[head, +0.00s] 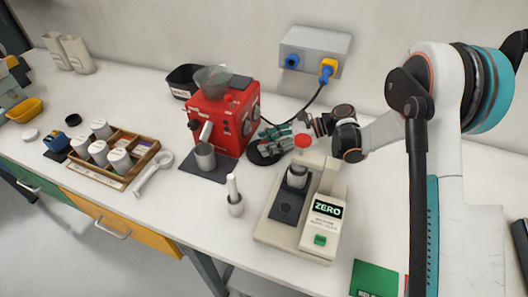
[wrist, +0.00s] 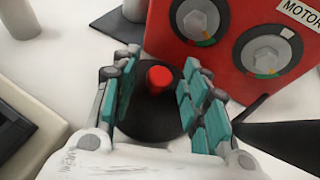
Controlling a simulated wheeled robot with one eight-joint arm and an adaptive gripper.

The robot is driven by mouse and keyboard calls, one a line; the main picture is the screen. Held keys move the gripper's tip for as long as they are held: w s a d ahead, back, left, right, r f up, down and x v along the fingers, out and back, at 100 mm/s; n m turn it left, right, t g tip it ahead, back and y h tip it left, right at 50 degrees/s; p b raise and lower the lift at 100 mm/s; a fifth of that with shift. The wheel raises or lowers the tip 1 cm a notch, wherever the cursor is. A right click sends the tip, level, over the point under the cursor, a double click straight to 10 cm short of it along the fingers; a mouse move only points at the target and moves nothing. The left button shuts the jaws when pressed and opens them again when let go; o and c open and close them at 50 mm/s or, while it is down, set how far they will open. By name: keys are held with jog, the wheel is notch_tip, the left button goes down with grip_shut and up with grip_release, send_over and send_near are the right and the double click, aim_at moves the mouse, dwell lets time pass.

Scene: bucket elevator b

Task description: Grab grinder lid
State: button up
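The grinder lid looks to be the black round disc (wrist: 150,125) with a red knob (wrist: 159,78) on top, lying flat on the white counter beside the red grinder (head: 222,118). In the head view the black disc (head: 256,155) is partly hidden under my gripper (head: 272,139). In the wrist view my gripper (wrist: 160,72) is open, its teal-padded fingers on either side of the knob with gaps on both sides. The grinder's grey hopper (head: 212,78) stands on its top. A red round piece by my gripper in the head view is unclear.
A beige scale (head: 270,232) reading ZERO stands in front of my gripper. A black cable runs from the wall box (head: 314,52) down behind the grinder.

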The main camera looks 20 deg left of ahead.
grip_shut()
